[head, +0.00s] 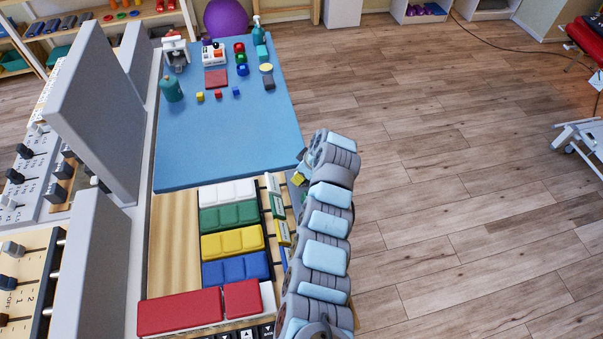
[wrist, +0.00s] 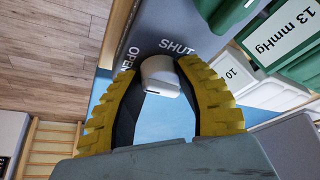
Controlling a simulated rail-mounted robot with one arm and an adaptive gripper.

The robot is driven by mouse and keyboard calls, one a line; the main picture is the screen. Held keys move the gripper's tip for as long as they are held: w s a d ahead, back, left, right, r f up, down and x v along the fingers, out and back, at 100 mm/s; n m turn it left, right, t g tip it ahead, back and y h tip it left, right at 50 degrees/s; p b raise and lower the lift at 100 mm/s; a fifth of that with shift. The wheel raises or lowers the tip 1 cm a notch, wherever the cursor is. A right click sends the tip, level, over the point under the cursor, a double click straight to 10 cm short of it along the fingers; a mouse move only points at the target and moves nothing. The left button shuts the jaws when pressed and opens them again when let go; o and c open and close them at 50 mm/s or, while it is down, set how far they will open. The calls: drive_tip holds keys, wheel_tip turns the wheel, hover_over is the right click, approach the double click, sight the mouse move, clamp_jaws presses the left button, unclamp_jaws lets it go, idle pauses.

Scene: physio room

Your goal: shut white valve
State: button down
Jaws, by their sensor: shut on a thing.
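The white valve handle (wrist: 161,76) shows in the wrist view between my fingertips, on a grey panel (wrist: 165,22). The panel carries the words SHUT and OPEN, SHUT just above the handle and OPEN to its left. My gripper (wrist: 160,72) has its yellow-ribbed fingers closed around the handle, one on each side. I cannot tell which setting the handle points at. In the head view my gripper (head: 299,179) is at the right edge of the bench, and the valve is hidden behind my arm.
White, green, yellow, blue and red blocks (head: 230,243) line the bench left of my arm. A blue mat (head: 225,140) holds small items.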

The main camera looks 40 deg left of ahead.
drive_tip(key=m+p, duration=0.1)
drive_tip(key=m+t+p, duration=0.1)
drive_tip(key=p, duration=0.1)
drive_tip(key=shift+s+r+m, duration=0.15)
drive_tip(key=shift+m, duration=0.25)
drive_tip(key=shift+s+m+t+p, duration=0.1)
drive_tip(key=shift+m+t+p, duration=0.2)
drive_tip(key=shift+m+p, duration=0.45)
drive_tip(key=m, duration=0.2)
drive_tip(key=m+t+h+p, duration=0.1)
drive_tip(key=m, duration=0.2)
drive_tip(key=shift+a+f+t, duration=0.1)
drive_tip(key=shift+f+t, duration=0.1)
drive_tip(key=shift+t, duration=0.1)
drive_tip(key=m+t+h+b, duration=0.1)
drive_tip(key=m, duration=0.3)
drive_tip(key=shift+s+a+f, duration=0.1)
drive_tip(key=shift+f, duration=0.05)
drive_tip(key=shift+m+t+h+b, duration=0.4)
drive_tip(key=shift+m+h+b, duration=0.7)
drive_tip(key=shift+m, duration=0.85)
drive_tip(key=c, duration=0.6)
unclamp_jaws()
